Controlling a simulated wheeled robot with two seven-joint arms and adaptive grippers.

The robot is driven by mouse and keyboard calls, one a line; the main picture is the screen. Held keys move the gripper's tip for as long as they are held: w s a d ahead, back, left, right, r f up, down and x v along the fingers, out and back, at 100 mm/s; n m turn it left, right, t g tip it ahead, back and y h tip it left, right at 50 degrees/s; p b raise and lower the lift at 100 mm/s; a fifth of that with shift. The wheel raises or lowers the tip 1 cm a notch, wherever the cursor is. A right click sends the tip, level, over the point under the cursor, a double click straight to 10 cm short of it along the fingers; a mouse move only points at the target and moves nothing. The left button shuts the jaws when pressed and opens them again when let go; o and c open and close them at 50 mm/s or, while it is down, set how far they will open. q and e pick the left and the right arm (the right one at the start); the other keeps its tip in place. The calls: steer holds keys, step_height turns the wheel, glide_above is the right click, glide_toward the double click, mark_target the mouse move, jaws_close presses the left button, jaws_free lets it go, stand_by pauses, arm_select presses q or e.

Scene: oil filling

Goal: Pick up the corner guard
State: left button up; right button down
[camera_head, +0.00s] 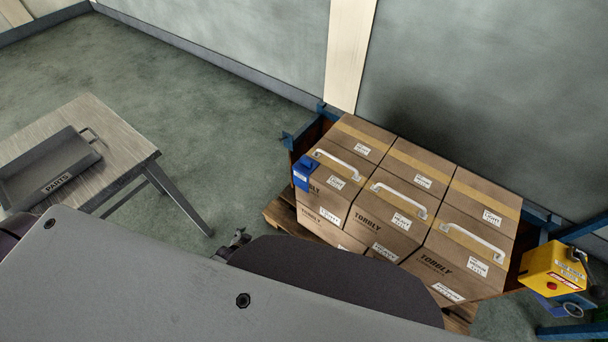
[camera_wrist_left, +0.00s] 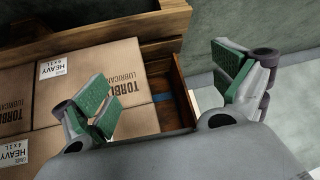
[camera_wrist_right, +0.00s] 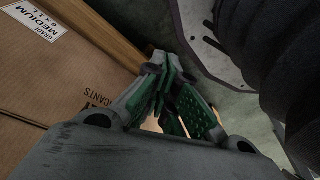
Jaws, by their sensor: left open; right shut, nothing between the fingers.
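A blue corner guard (camera_head: 305,173) sits on the left upper corner of the stacked cartons (camera_head: 372,219) in the head view. I cannot make it out in either wrist view. My left gripper (camera_head: 240,238) shows only in small part in the head view, below and left of the guard and apart from it. In the left wrist view its green-padded fingers (camera_wrist_left: 163,92) are spread wide and empty, with cartons (camera_wrist_left: 88,85) beyond them. My right gripper (camera_wrist_right: 165,92) has its fingers together and empty, beside a carton (camera_wrist_right: 60,75) in the right wrist view.
The cartons stand on a wooden pallet (camera_head: 283,213) against the wall, with white handles on top. A yellow box with a red button (camera_head: 553,270) is at the right. A table (camera_head: 112,128) with a PARTS tray (camera_head: 45,168) stands left. Floor between is clear.

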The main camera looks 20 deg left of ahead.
arm_select(q)
steer(key=w+d+r+t+h+b, duration=0.2)
steer(key=w+r+t+b, duration=0.3)
steer(key=w+r+b, duration=0.65)
steer(key=w+d+r+m+t+h+b, duration=0.1)
steer(key=d+r+h+b, duration=0.1)
steer(key=d+r+b, duration=0.2)
steer(key=w+d+r+m+t+h+b, duration=0.1)
steer(key=d+r+t+h+b, duration=0.1)
steer(key=r+b, duration=0.6)
steer(key=shift+w+d+r+m+t, duration=0.3)
steer(key=shift+w+d+r, duration=0.1)
steer(key=shift+d, duration=0.5)
arm_select(e)
steer(key=w+a+r+t+y, duration=0.1)
steer(key=w+a+r+t, duration=0.1)
steer(key=w+a+r, duration=0.3)
steer(key=shift+w+a+r+y, duration=0.15)
steer(key=shift+w+r+y, duration=0.25)
steer(key=shift+w+r, duration=1.65)
steer(key=shift+s+r, duration=0.2)
steer(key=shift+r, duration=0.05)
